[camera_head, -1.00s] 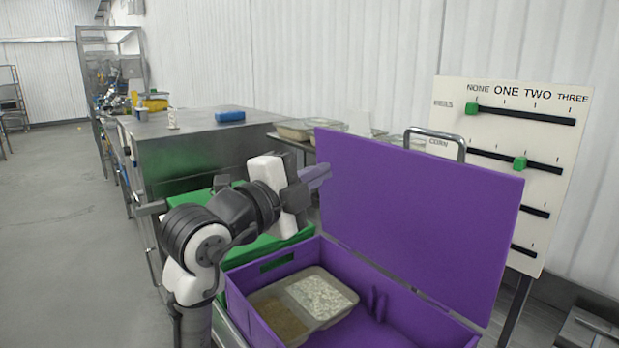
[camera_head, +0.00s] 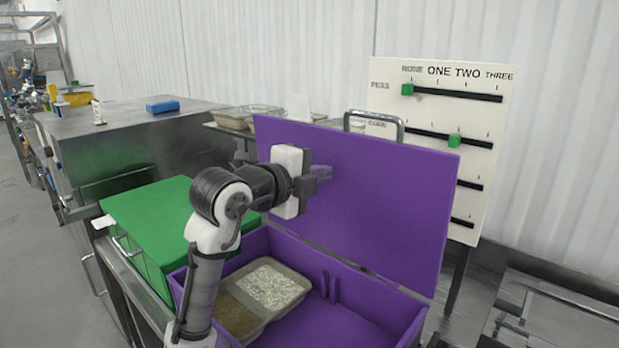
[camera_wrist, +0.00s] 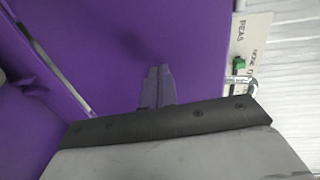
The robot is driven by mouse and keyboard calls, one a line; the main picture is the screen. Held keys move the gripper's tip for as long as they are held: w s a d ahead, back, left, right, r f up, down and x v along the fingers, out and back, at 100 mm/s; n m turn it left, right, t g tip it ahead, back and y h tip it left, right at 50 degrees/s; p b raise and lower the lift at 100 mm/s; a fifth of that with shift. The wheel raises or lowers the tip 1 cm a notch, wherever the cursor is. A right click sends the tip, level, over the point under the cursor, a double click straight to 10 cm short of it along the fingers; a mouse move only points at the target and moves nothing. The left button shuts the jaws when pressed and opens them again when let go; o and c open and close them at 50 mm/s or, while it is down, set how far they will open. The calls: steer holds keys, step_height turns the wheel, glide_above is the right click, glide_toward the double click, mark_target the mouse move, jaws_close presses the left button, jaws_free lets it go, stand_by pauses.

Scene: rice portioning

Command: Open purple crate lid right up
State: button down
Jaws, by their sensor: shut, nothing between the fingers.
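The purple crate (camera_head: 385,322) stands open in front of me. Its purple lid (camera_head: 385,185) is raised, standing upright or nearly so along the far side. My gripper (camera_head: 325,172) is shut and empty, in front of the lid's inner face toward its left half. In the wrist view my gripper's fingers (camera_wrist: 158,85) are together, with the lid (camera_wrist: 120,40) filling the space behind them. I cannot tell whether the fingertips touch the lid.
A tray (camera_head: 265,290) with white and brown grains sits inside the crate. A closed green crate (camera_head: 150,215) is at the left. Behind the lid are a metal handle (camera_head: 375,115) and a slider board (camera_head: 430,108). A steel counter (camera_head: 130,125) stands at the back left.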

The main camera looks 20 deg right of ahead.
mark_target(341, 170)
steer(key=shift+r+x, duration=0.2)
steer(key=shift+x, duration=0.75)
steer(key=shift+r+x, duration=0.2)
steer(key=shift+x, duration=2.6)
steer(key=shift+r, duration=0.1)
steer(key=shift+s+a+f+b, duration=0.35)
steer(key=shift+s+a, duration=0.15)
steer(key=shift+s, duration=0.1)
steer(key=f+b+v, duration=0.1)
steer(key=v, duration=0.6)
steer(key=shift+a, duration=0.3)
steer(key=shift+r, duration=0.2)
